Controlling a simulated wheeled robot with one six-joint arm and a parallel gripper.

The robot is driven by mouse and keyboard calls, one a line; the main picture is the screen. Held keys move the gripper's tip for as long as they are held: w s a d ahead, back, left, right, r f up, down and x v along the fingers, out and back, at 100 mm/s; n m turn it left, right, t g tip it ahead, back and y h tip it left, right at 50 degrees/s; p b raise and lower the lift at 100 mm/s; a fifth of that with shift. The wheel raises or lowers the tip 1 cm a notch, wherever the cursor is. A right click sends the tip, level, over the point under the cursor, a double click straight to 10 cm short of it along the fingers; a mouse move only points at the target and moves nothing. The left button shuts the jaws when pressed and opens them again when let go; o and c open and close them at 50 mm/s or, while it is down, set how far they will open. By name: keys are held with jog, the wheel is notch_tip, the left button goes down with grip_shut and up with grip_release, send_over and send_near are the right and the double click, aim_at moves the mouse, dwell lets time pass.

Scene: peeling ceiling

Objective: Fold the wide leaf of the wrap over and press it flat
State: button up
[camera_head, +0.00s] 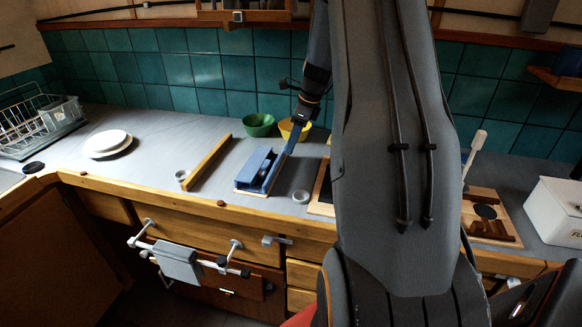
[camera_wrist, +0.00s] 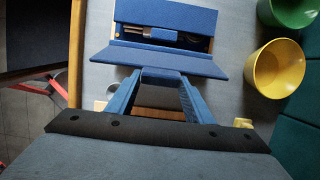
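The blue wrap (camera_head: 252,169) lies on the grey counter near its front edge. In the wrist view its far leaf (camera_wrist: 170,12) is at the top, and a dark gap below it shows small metal and brass-coloured items. The wide leaf (camera_wrist: 125,58) spans below the gap and is raised at a tilt, not flat. My gripper (camera_wrist: 161,78) has its two blue fingers on either side of a short blue tab on the wide leaf's near edge, and they appear to hold it. In the head view my gripper (camera_head: 289,146) reaches down to the leaf from behind.
A wooden bar (camera_head: 207,161) lies left of the wrap. A green bowl (camera_head: 259,125) and a yellow bowl (camera_wrist: 276,68) stand near the tiled wall. A small pale ring (camera_head: 301,197) lies to the right. White plates (camera_head: 106,142) and a dish rack are farther left.

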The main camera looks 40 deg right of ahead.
jog(key=shift+w+a+r, duration=0.25)
jog(key=shift+w, duration=0.15)
jog(key=shift+w+a+r, duration=0.15)
jog(key=shift+w+a, duration=0.35)
jog(key=shift+w, duration=0.05)
jog(key=shift+w+a+r, duration=0.15)
jog(key=shift+w+a, duration=0.35)
jog(key=shift+w, duration=0.1)
jog(key=shift+w+a+f, duration=0.25)
jog(key=shift+w+a, duration=0.7)
jog(key=shift+w, duration=0.1)
jog(key=o, duration=0.7)
